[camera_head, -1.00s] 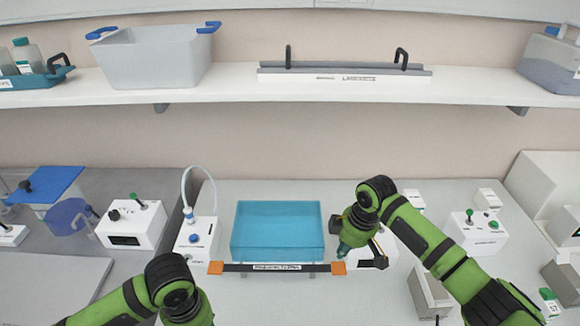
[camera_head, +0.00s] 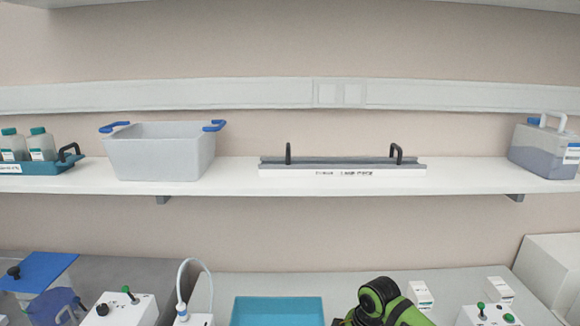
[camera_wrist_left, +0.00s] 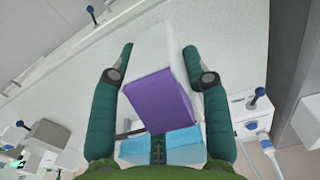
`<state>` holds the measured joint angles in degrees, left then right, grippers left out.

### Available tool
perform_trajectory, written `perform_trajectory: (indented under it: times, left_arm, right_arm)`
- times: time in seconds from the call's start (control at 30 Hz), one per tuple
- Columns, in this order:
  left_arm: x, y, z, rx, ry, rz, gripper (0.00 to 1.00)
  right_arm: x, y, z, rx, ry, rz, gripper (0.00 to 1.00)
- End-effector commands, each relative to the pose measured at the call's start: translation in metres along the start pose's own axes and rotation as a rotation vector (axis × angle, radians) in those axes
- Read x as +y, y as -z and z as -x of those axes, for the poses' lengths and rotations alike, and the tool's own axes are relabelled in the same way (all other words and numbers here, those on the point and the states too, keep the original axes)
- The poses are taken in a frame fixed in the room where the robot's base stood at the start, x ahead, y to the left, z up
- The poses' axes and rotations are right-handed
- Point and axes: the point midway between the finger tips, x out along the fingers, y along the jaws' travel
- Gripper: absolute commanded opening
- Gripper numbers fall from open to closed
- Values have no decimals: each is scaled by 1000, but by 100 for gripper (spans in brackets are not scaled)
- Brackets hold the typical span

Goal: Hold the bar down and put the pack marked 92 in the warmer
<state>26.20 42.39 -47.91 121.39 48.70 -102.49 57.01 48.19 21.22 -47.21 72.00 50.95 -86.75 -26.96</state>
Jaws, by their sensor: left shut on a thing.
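In the left wrist view a pack with white and purple faces (camera_wrist_left: 158,98) sits between the two dark green fingers of my left gripper (camera_wrist_left: 158,48), which is shut on it. No number can be read on the pack. A light blue open-topped box (camera_head: 278,311), which may be the warmer, shows at the bottom edge of the head view. It also shows behind the pack in the left wrist view (camera_wrist_left: 185,140). The bar is out of the head view now. My right arm's green joint shows at bottom right of centre, but its gripper is below the frame.
A white device with a blue-tipped hose (camera_head: 193,318) stands left of the blue box. A switch box (camera_head: 122,309) is further left, another (camera_head: 488,314) at right. The shelf above holds a grey tub (camera_head: 160,153) and a handled rail (camera_head: 342,168).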

Motion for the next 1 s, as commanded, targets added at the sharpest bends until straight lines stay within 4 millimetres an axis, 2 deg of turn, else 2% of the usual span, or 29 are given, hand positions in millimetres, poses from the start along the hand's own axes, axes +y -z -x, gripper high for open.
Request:
perform_trajectory:
  times: [0.7, 0.83, 1.0]
  left_arm:
    - [2, 2, 1, 1, -2, 1, 13]
    - [20, 15, 8, 1, -17, 6, 13]
    - [65, 45, 29, -2, -31, 8, 13]
  right_arm:
    - [0, 0, 0, 0, 0, 0, 0]
    - [0, 0, 0, 0, 0, 0, 0]
    - [0, 0, 0, 0, 0, 0, 0]
